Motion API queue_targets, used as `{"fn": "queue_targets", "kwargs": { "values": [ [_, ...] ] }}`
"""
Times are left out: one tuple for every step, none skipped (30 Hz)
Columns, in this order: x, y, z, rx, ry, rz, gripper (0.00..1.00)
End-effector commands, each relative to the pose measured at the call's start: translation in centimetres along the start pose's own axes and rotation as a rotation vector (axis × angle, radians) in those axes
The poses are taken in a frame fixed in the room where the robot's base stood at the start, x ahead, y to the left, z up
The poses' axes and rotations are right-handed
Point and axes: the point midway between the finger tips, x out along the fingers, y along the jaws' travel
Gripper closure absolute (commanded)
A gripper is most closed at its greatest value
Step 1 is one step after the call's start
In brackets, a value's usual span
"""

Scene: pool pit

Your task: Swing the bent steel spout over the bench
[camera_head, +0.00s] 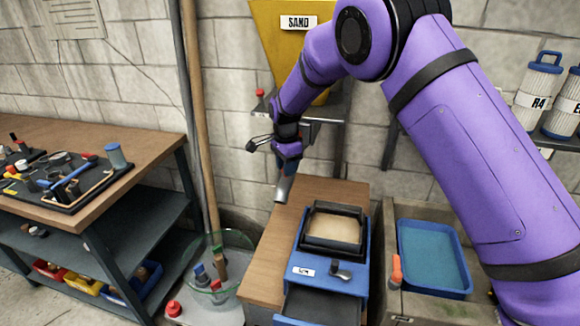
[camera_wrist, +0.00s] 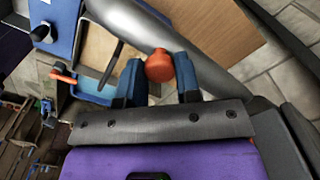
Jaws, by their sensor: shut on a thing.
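The bent steel spout shows in the head view as a short grey tube end (camera_head: 283,190), pointing down below my gripper (camera_head: 287,165). In the wrist view the grey tube (camera_wrist: 205,70) runs diagonally just beyond the fingers. My gripper (camera_wrist: 158,82) has its blue fingers on either side of a red-orange knob (camera_wrist: 159,66), shut on it, against the tube. The wooden-topped bench (camera_head: 262,258) lies below. In the head view the spout's end overlaps the bench's back left edge; its height above the top is hard to tell. My arm and gripper hide the spout's upper part.
A blue box with a sand-filled tray (camera_head: 335,232) stands on the bench. The yellow SAND hopper (camera_head: 290,50) is behind my arm. A wooden pole (camera_head: 197,110) and clear bowl (camera_head: 218,262) stand left. A blue basin (camera_head: 433,258) is right; a tool-covered workbench (camera_head: 150,150) is far left.

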Motion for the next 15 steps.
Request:
{"fn": "queue_targets", "kwargs": {
  "values": [
    [-0.03,-0.04,0.01,0.001,0.000,-0.001,1.00],
    [-0.03,-0.04,0.01,0.001,0.000,-0.001,1.00],
    [-0.03,-0.04,0.01,0.001,0.000,-0.001,1.00],
    [-0.03,-0.04,0.00,0.001,0.000,-0.001,1.00],
    [-0.03,-0.04,0.00,0.001,0.000,-0.001,1.00],
    [-0.03,-0.04,0.00,0.001,0.000,-0.001,1.00],
    [-0.03,-0.04,0.00,0.000,0.000,-0.001,1.00],
    [-0.03,-0.04,0.00,0.000,0.000,-0.001,1.00],
    [-0.03,-0.04,0.00,0.000,0.000,-0.001,1.00],
    [-0.03,-0.04,0.00,0.000,0.000,-0.001,0.62],
    [-0.03,-0.03,0.00,0.000,0.000,-0.001,0.55],
    [-0.04,-0.03,0.00,0.000,0.000,-0.001,0.46],
    [-0.03,-0.03,0.00,0.000,0.000,-0.001,0.43],
    [-0.03,-0.03,0.00,0.000,0.000,-0.001,0.43],
    [-0.03,-0.03,-0.01,0.000,0.000,-0.001,0.43]
  ]
}}
